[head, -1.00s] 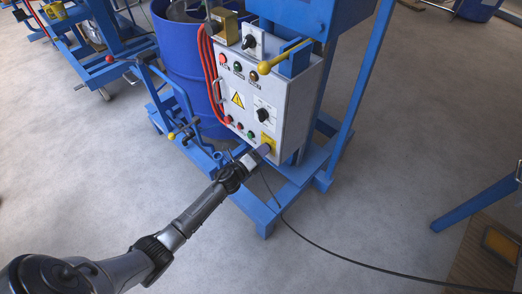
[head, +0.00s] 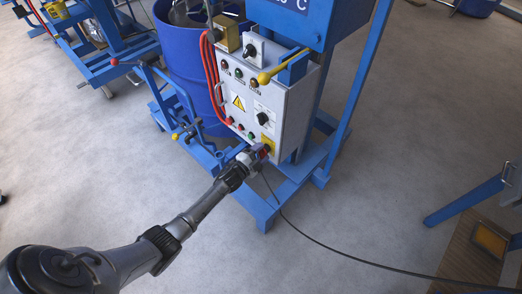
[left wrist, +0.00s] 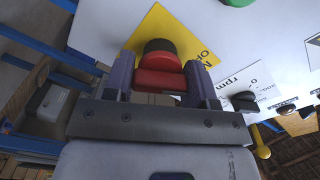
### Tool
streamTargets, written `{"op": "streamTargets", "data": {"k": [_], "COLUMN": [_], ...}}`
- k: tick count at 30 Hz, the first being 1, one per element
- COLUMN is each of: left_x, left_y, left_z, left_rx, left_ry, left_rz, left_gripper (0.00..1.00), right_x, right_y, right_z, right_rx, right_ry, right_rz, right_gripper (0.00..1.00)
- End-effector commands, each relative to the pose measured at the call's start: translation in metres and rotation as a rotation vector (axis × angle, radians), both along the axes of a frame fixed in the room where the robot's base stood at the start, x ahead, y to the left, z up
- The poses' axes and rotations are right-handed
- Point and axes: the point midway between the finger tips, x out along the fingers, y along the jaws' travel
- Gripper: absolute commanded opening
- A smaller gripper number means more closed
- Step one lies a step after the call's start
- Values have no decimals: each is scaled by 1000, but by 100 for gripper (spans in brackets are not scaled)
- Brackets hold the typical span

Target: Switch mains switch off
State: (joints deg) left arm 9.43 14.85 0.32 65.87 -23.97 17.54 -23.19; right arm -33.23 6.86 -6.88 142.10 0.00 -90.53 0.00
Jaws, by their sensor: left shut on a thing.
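The mains switch is a red and dark rotary knob on a yellow plate (head: 267,140) at the lower right of the grey control box (head: 290,110). In the left wrist view the red switch handle (left wrist: 158,80) lies between the two fingers of my left gripper (left wrist: 160,85), with the dark round part above it. The yellow plate (left wrist: 185,35) shows behind. In the head view my left gripper (head: 264,153) is at the switch, shut on its handle. The gripper hides part of the switch and plate. My right gripper is not in view.
Above the switch, the box carries a black speed knob (head: 262,118), several buttons and a yellow-knobbed lever (head: 264,78). Blue frame legs stand around the box, with a blue drum (head: 190,60) behind. A black cable (head: 330,258) crosses the open floor.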

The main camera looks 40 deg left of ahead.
Motion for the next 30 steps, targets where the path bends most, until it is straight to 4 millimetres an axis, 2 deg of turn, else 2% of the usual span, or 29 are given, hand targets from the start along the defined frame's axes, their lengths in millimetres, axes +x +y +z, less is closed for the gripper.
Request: {"op": "streamTargets", "data": {"k": [13, 30], "left_x": [0, 0], "left_y": [0, 0], "left_z": [2, 1], "left_rx": [-242, -294], "left_ry": [18, 21], "left_rz": [-1, -1], "left_gripper": [27, 27], "right_x": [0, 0], "right_y": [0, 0], "right_z": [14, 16], "right_rx": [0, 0], "right_ry": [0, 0], "right_rz": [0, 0], "right_gripper": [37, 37]}}
